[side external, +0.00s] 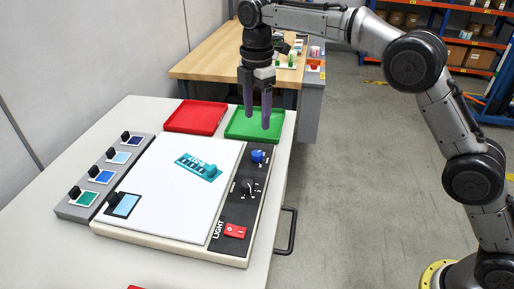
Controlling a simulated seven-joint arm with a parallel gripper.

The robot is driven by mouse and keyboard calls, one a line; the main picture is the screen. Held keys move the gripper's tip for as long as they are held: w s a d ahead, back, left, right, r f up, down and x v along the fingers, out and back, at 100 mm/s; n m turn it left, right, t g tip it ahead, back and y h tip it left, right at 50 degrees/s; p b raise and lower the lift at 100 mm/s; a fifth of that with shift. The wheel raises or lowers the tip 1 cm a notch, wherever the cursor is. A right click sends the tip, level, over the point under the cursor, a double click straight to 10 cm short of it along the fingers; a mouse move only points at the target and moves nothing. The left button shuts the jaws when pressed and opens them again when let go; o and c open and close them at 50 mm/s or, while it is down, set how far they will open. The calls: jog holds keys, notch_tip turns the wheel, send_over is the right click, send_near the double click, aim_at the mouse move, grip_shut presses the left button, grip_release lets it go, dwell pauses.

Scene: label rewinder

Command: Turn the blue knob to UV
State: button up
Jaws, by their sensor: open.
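The blue knob (257,156) sits at the far end of the dark control strip (225,210) on the right side of the white panel. Small white marks surround it, but they are too small to read, so I cannot tell which one it points to. My gripper (257,122) is open and empty, fingers pointing down. It appears above or beyond the knob, in front of the green tray in the picture, and apart from the knob.
Below the blue knob are a black knob (248,187) and a red light switch (235,231). A teal board (199,167) lies on the white panel (165,200). A red tray (196,116) and green tray (238,125) lie behind. A grey block (77,211) with several black levers stands left.

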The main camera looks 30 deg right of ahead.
aim_at(257, 153)
notch_tip(257, 153, down, 11)
jog(key=shift+r, duration=0.1)
dwell(0.3)
grip_shut()
